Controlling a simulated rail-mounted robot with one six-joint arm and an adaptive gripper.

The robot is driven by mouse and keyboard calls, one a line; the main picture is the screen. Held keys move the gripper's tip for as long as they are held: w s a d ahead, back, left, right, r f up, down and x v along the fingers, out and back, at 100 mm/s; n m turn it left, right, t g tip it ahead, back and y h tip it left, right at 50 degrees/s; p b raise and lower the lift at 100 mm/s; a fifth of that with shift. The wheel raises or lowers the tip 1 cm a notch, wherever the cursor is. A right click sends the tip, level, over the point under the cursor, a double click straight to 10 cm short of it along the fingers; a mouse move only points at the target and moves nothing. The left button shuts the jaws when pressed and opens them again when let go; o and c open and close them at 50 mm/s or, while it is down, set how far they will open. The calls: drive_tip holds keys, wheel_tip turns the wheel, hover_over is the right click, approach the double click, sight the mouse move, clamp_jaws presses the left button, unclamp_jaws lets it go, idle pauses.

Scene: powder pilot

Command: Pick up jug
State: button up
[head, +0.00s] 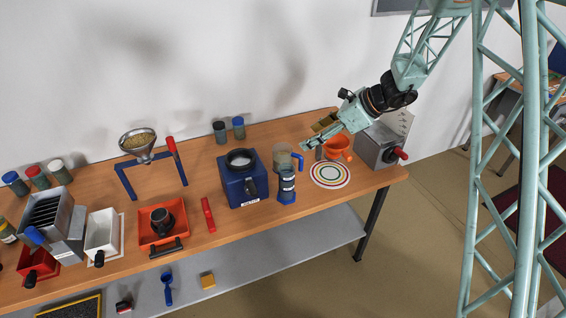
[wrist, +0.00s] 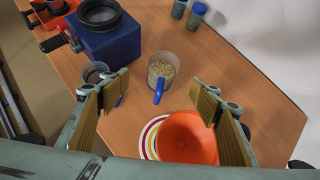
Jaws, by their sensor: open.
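The jug (head: 281,156) is a clear cup with a blue handle, standing upright toward the right of the bench. In the wrist view the jug (wrist: 161,66) holds pale grains, and its handle points toward my gripper. My gripper (head: 309,148) reaches in from the upper right, just right of the jug. In the wrist view my gripper (wrist: 161,86) is open, with its wood-coloured pads apart and nothing held between them. The jug appears ahead of the fingertips, and I cannot tell the exact gap.
An orange vessel (wrist: 188,138) lies below and between the fingers in the wrist view, near the ringed mat (head: 331,174). A blue box machine (head: 242,180) stands left of the jug. A blue canister (head: 287,186) stands in front. A grey metal box (head: 380,142) stands right.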

drive_tip(key=shift+w+a+f+m, duration=0.25)
drive_tip(key=shift+w+f, duration=0.3)
drive_tip(key=shift+f, duration=0.3)
drive_tip(key=b, duration=0.1)
approach(287, 150)
drive_tip(key=shift+s+a+f, duration=0.15)
drive_tip(key=shift+s+a, duration=0.5)
drive_tip(key=shift+a, duration=0.15)
drive_tip(key=shift+s+a+f, duration=0.15)
drive_tip(key=shift+s+a, duration=0.45)
drive_tip(key=shift+a, duration=0.2)
drive_tip(key=shift+b+x, duration=0.5)
drive_tip(key=shift+x, duration=2.05)
drive_tip(key=shift+c, duration=0.3)
drive_tip(key=c, duration=1.4)
